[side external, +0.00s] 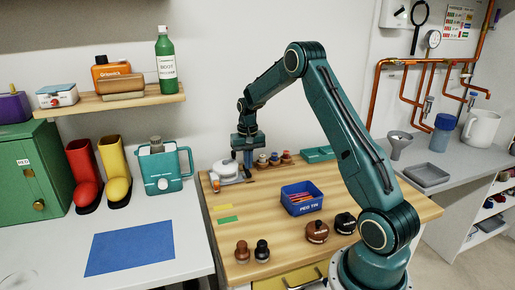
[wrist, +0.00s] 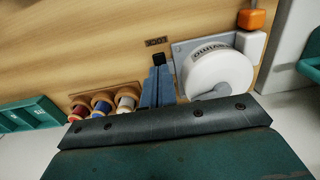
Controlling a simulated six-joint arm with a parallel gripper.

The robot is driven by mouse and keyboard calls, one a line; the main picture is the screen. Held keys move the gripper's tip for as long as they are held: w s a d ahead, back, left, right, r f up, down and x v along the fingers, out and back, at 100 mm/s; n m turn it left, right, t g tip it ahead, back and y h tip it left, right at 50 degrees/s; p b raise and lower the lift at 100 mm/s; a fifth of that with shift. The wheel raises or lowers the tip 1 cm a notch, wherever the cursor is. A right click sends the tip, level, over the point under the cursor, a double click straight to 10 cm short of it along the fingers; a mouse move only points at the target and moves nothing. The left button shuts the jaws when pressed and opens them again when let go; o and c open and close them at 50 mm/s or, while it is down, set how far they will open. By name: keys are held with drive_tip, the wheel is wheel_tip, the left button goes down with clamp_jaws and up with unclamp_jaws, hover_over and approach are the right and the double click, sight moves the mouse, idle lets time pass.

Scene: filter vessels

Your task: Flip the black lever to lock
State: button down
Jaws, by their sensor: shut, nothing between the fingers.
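A white round filter vessel (wrist: 220,75) sits on a grey plate (wrist: 183,52) in the wrist view; it also shows in the side external view (side external: 226,168). A small black piece (wrist: 158,58), seemingly the black lever's end, shows right at my fingertips, left of the vessel. I cannot tell whether the fingers touch it. A label reading LOCK (wrist: 157,42) lies on the wood just beyond it. My gripper (wrist: 158,72) is shut and empty, fingers together, pointing down beside the vessel. It also shows in the side external view (side external: 248,176). The rest of the lever is hidden.
Several small spools (wrist: 102,104) stand in a wooden rack close to my fingers. An orange block (wrist: 252,18) sits by the plate's far corner. A teal tray (wrist: 30,114) lies beyond the rack. A blue bin (side external: 302,199) stands mid-table. Bare wood lies in front of the vessel.

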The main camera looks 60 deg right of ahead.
sight(248, 173)
wheel_tip(248, 173, up, 5)
drive_tip(key=shift+r, duration=0.1)
idle(0.7)
drive_tip(key=s+a+r+n+t, duration=0.15)
drive_tip(key=s+a+r, duration=0.25)
drive_tip(key=a+r, duration=0.45)
drive_tip(key=s+a+r+n+t, duration=0.1)
drive_tip(key=s+a+r+n, duration=0.2)
drive_tip(key=s+a+r, duration=0.35)
drive_tip(key=s+a+n+t, duration=0.3)
drive_tip(key=s+a+n, duration=0.1)
drive_tip(key=s+a, duration=0.9)
drive_tip(key=shift+s+a+r, duration=0.35)
drive_tip(key=shift+s, duration=1.2)
